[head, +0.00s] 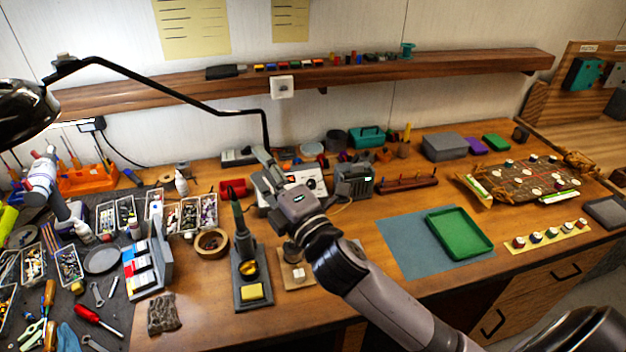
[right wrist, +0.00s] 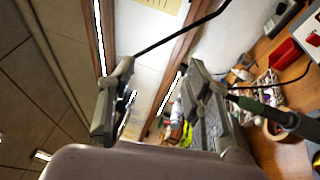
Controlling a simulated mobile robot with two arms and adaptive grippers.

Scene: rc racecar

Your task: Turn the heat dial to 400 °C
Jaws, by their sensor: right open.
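The soldering station, a dark grey box (head: 354,180) with a small lit display, stands toward the back of the bench. Its heat dial is too small or hidden to make out, and so is its setting. My right gripper (head: 268,172) is in front of a white-faced unit (head: 312,185) with red parts, left of the station. In the right wrist view the two fingers of my right gripper (right wrist: 160,110) are apart with nothing between them.
The soldering iron (head: 238,216) stands upright in its holder (head: 252,293), close to my right arm; its green handle (right wrist: 268,112) shows in the right wrist view. A lamp arm (head: 180,90) spans the back left. A blue mat (head: 400,245) with a green tray (head: 460,232) lies right.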

